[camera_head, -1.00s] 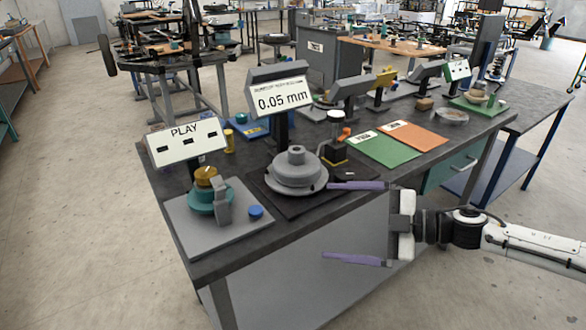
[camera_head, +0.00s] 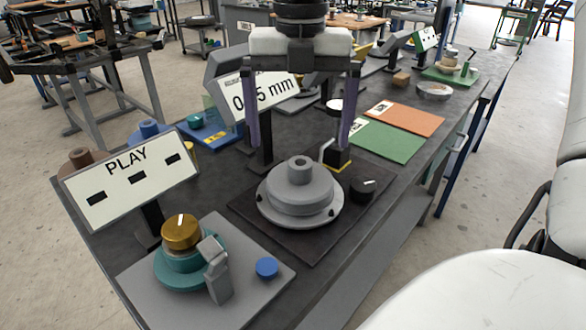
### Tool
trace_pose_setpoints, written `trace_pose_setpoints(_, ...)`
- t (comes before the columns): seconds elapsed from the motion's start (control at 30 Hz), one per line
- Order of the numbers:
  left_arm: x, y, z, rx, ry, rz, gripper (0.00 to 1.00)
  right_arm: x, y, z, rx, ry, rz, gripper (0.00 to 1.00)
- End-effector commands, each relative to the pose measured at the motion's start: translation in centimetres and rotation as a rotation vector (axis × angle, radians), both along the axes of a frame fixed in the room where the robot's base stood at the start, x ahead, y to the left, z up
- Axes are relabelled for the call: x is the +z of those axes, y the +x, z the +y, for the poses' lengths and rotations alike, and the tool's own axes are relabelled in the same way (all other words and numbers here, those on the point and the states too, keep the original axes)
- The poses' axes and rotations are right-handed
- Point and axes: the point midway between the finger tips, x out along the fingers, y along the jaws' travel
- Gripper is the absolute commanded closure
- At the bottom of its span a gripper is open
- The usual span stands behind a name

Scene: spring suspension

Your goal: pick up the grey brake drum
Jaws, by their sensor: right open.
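The grey brake drum (camera_head: 298,194) is a stepped round part with a raised hub. It sits on a dark square mat (camera_head: 246,212) on the workbench. My right gripper (camera_head: 300,146) hangs with its two purple fingers pointing down and spread wide. The fingertips appear just above and to either side of the drum's hub in the picture, apart from it, with nothing between them. How far above the drum they are is hard to tell. My left gripper is not in view.
A display sign (camera_head: 262,95), partly hidden by my gripper, stands behind the drum. A black knob (camera_head: 362,189) and a yellow-edged block (camera_head: 337,158) are close at its right. A PLAY sign (camera_head: 130,178) and a teal-and-gold device (camera_head: 182,250) stand at left. Green (camera_head: 390,141) and orange (camera_head: 412,118) mats lie flat at right.

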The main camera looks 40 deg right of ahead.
Motion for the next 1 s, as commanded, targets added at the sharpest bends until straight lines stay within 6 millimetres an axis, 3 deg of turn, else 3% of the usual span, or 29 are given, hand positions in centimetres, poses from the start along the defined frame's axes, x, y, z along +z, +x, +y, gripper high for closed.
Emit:
trace_pose_setpoints(0.1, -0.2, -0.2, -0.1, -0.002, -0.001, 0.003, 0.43, -2.1, -0.1, 0.0, 0.002, 0.004, 0.004, 0.00)
trace_pose_setpoints(0.53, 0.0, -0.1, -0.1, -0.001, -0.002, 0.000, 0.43, -7.5, -0.4, 0.0, 0.000, 0.006, 0.002, 0.00)
trace_pose_setpoints(0.87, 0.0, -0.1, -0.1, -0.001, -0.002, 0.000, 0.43, -8.3, -0.3, 0.0, 0.000, 0.005, -0.001, 0.00)
trace_pose_setpoints(1.0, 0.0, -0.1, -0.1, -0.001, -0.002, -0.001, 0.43, -8.2, -0.3, 0.0, 0.000, 0.005, -0.001, 0.24)
